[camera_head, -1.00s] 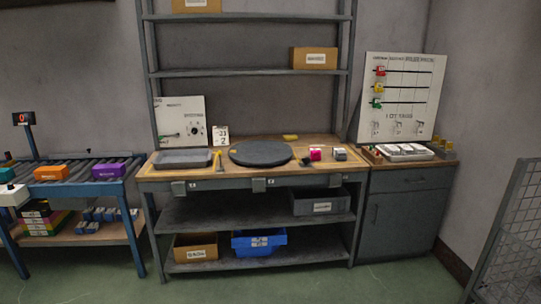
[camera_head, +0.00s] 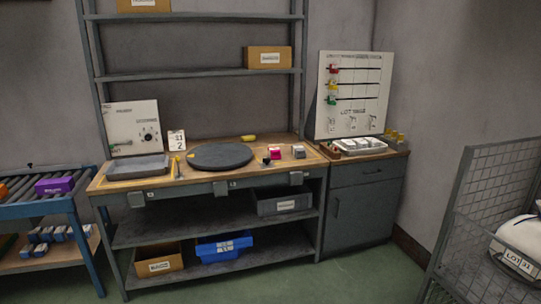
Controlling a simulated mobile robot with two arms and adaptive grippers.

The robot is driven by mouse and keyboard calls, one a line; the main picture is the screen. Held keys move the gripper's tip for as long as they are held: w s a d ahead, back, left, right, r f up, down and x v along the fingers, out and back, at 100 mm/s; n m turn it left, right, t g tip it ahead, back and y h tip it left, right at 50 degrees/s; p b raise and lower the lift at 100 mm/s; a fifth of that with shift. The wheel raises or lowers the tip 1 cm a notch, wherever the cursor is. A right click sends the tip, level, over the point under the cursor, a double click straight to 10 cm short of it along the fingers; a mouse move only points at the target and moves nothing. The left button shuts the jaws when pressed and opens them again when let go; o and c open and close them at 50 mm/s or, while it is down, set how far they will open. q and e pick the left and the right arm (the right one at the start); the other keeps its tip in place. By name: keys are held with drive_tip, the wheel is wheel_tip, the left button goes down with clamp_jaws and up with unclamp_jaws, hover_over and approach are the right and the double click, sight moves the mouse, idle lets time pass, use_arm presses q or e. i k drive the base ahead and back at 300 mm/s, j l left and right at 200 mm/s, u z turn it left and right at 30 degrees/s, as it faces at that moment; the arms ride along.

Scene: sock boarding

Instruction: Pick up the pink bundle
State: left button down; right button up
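The pink bundle (camera_head: 275,153) is a small block on the wooden workbench top (camera_head: 180,186). It sits just right of the dark round disc (camera_head: 221,156), beside a small grey block (camera_head: 298,152). A small dark item (camera_head: 266,161) lies at its front left. Neither of my grippers shows in the head view.
A grey tray (camera_head: 137,168) lies at the bench's left. A dark cabinet (camera_head: 362,209) stands right of the bench with a white tray (camera_head: 360,146) on top. A wire cage cart (camera_head: 462,215) is at far right, a roller conveyor (camera_head: 40,206) at far left. Green floor in front is open.

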sight(275, 153)
drive_tip(key=i+j, duration=0.15)
drive_tip(key=i, duration=0.4)
drive_tip(key=i+j+u, duration=0.15)
drive_tip(key=i, duration=0.4)
drive_tip(key=i+j, duration=0.15)
drive_tip(key=i, duration=0.4)
drive_tip(key=u, duration=0.05)
